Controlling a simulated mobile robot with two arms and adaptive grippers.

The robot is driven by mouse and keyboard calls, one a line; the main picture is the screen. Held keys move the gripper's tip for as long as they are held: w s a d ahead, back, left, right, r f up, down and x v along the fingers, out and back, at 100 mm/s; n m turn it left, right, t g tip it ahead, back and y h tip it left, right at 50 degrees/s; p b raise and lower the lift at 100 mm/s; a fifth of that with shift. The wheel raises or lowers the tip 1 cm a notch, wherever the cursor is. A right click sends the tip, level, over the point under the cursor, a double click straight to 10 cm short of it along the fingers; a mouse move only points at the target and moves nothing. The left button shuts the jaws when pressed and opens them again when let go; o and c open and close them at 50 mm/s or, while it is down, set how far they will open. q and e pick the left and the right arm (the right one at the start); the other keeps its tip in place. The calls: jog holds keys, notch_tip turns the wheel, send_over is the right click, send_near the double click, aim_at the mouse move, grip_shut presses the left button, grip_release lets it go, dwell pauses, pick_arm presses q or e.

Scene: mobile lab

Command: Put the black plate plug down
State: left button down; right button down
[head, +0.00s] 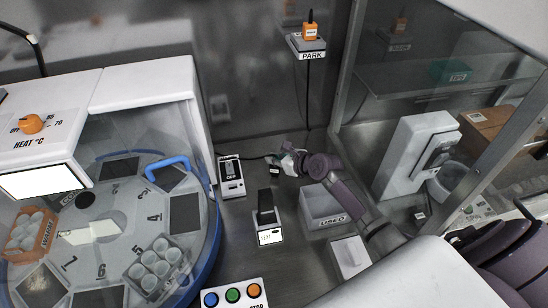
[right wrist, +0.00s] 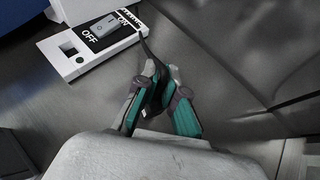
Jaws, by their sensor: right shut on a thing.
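My right gripper (head: 287,160) is above the steel bench, to the right of the white switch box (head: 231,177). In the right wrist view its teal-padded fingers (right wrist: 160,76) are shut on the black plate plug (right wrist: 151,94), much of which they hide. A black cable runs from it towards the switch box, which reads OFF (right wrist: 90,42). In the head view a small dark piece with a pale label (head: 274,170) shows by the fingertips. I cannot tell whether the plug touches the bench. My left gripper is not in view.
A grey bin marked USED (head: 322,222) stands below my right gripper in the picture. A small device with a lit display (head: 269,236) is left of it. The round glass-covered machine (head: 207,262) fills the left. Bare bench shows around the switch box.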

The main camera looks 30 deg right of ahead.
jog(key=shift+f, duration=0.25)
jog(key=c, duration=1.3)
grip_release()
jog(key=shift+r, duration=0.2)
jog(key=v, duration=1.2)
jog(key=shift+a+r+p, duration=0.1)
jog(key=shift+r+p, duration=0.2)
jog(key=shift+r, duration=0.15)
